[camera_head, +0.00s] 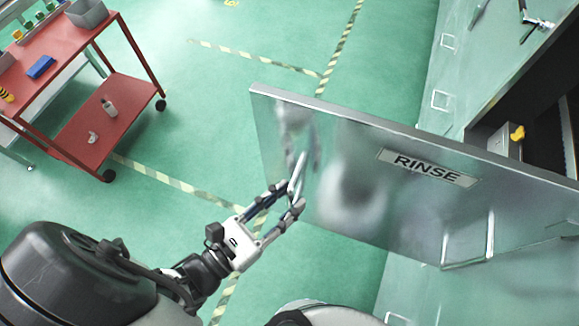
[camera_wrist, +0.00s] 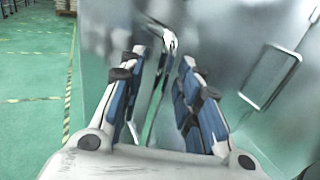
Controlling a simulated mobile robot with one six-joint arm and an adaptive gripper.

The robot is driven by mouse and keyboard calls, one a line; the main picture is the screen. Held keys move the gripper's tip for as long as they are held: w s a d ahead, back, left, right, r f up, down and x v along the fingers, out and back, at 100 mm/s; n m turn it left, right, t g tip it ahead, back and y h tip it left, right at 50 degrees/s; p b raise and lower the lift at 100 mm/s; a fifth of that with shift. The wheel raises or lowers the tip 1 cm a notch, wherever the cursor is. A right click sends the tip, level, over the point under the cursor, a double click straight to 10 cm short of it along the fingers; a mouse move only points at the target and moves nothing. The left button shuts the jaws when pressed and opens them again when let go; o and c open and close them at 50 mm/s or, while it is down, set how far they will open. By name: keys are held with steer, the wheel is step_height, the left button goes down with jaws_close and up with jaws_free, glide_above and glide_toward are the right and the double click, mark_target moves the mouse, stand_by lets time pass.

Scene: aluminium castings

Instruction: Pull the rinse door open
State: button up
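The rinse door (camera_head: 350,150) is a shiny metal panel with a RINSE label (camera_head: 428,168). In the head view it stands swung out from the cabinet front, with a dark opening visible behind it. Its bar handle (camera_head: 297,175) is near the door's free left end and also shows in the wrist view (camera_wrist: 158,90). My gripper (camera_head: 291,196) is at the handle. In the wrist view its two blue-padded fingers (camera_wrist: 160,85) stand apart, one on each side of the bar, with gaps visible. I cannot tell whether either finger touches it.
A red cart (camera_head: 105,125) with small items stands at the upper left. The cabinet front (camera_head: 445,70) runs along the right, with several square handles. A yellow knob (camera_head: 517,132) shows by the opening. Green floor with striped tape is clear between cart and door.

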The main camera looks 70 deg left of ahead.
steer(key=v, duration=1)
steer(key=shift+s, duration=0.3)
steer(key=shift+w+d, duration=0.1)
